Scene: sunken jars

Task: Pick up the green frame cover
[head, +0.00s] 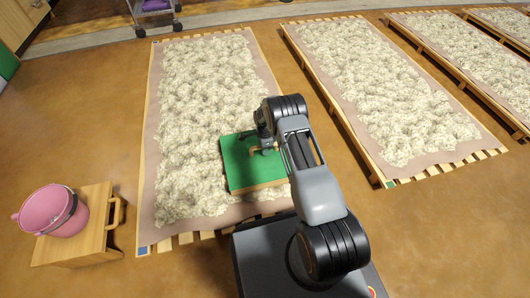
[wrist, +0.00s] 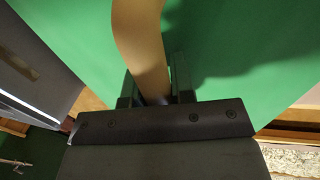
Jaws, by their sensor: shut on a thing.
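The green frame cover (head: 236,168) is a flat green panel with a light wooden edge. In the head view it is over the near right part of the closest bed, and my arm hides part of its right side. My gripper (head: 264,147) is at the cover's top, shut on its tan handle. In the wrist view the green cover (wrist: 240,50) fills most of the picture. The tan handle (wrist: 142,45) runs down between the fingers of my gripper (wrist: 156,92). I cannot tell whether the cover touches the bed.
The closest bed (head: 147,160) holds a pale, lumpy layer on a wooden slatted base. More such beds (head: 350,140) lie to the right, with brown floor between. A pink bucket (head: 52,212) stands on a wooden stool (head: 90,232) at the left. A cart (head: 155,15) stands at the back.

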